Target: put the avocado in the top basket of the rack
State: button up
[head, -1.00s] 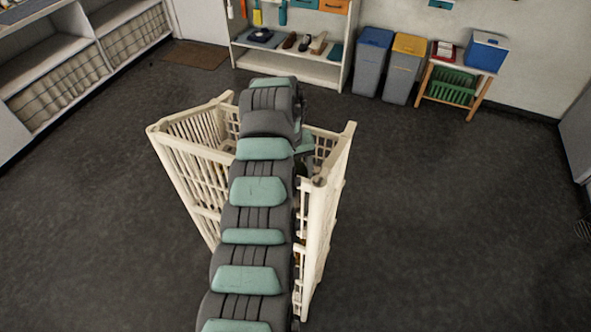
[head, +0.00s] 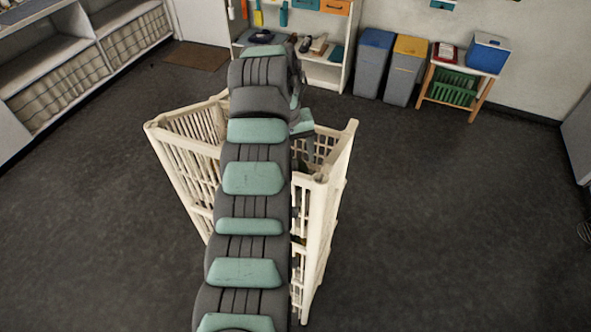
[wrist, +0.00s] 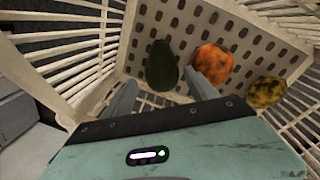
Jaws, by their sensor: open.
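The avocado (wrist: 162,64) is dark green and lies on a slotted basket floor in the wrist view. My gripper (wrist: 159,80) is open, with one finger on each side of the avocado's near end in that picture. I cannot tell whether the fingers touch it. The cream rack (head: 336,180) stands mid-floor in the head view, and my arm covers its middle. Its slatted basket walls (wrist: 288,112) surround the view at the wrist. I cannot tell for sure which tier this basket is. The avocado is hidden in the head view.
An orange mottled fruit (wrist: 214,62) lies right of the avocado, close to the right finger. A yellow-brown mottled fruit (wrist: 267,92) lies farther right by the slats. The rack's slatted sides and corner posts enclose the gripper. Open floor surrounds the rack.

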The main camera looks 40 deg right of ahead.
notch_tip(320, 180, up, 6)
jog(key=b, duration=0.1)
jog(key=shift+w+a+r, duration=0.15)
jog(key=shift+a+r, duration=0.1)
jog(key=shift+a, duration=0.1)
